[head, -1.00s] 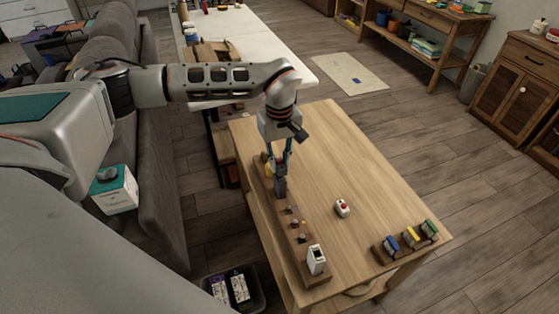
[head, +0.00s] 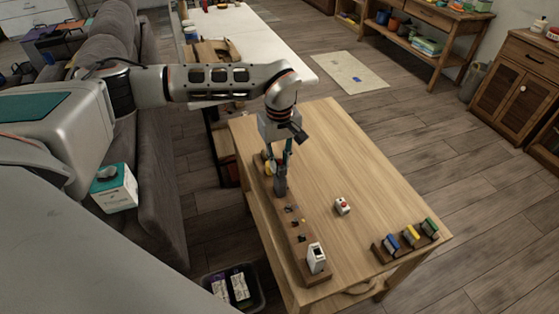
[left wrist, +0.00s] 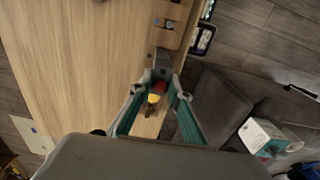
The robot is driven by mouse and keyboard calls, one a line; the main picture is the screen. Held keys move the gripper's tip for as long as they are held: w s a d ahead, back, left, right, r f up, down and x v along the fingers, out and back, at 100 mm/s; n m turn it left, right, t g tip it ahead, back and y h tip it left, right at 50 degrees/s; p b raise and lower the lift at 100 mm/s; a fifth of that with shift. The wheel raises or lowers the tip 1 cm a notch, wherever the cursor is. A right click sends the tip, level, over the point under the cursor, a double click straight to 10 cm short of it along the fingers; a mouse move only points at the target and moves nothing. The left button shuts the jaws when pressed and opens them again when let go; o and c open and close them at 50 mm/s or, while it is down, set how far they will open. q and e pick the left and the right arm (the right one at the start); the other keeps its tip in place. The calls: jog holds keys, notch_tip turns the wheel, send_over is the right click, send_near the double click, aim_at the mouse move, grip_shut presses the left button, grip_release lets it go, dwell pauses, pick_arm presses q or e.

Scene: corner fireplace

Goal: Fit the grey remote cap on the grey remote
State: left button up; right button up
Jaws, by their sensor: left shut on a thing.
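A long wooden board (head: 299,240) lies along the left side of the wooden table. My left gripper (head: 281,166) points down over its far part, fingers closed around a dark grey piece (head: 280,187). In the left wrist view the fingertips (left wrist: 166,84) are at this dark grey piece (left wrist: 161,62), which stands at the board. It looks like the grey remote or its cap; I cannot tell where one ends and the other begins, and the fingers hide part of it. My right gripper is not in view.
A white upright piece (head: 316,258) stands at the board's near end, with small dark pieces between. A white box with a red top (head: 342,206) sits mid-table. A wooden rack (head: 408,245) holds blue, yellow and green pieces. A yellow piece (head: 267,168) is beside the gripper.

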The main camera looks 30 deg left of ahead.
pick_arm(q)
jog(key=shift+f+b, duration=0.3)
jog(key=shift+f, duration=0.7)
dwell(0.4)
jog(key=o, duration=1)
notch_tip(320, 180, up, 12)
jog(key=shift+r, duration=0.1)
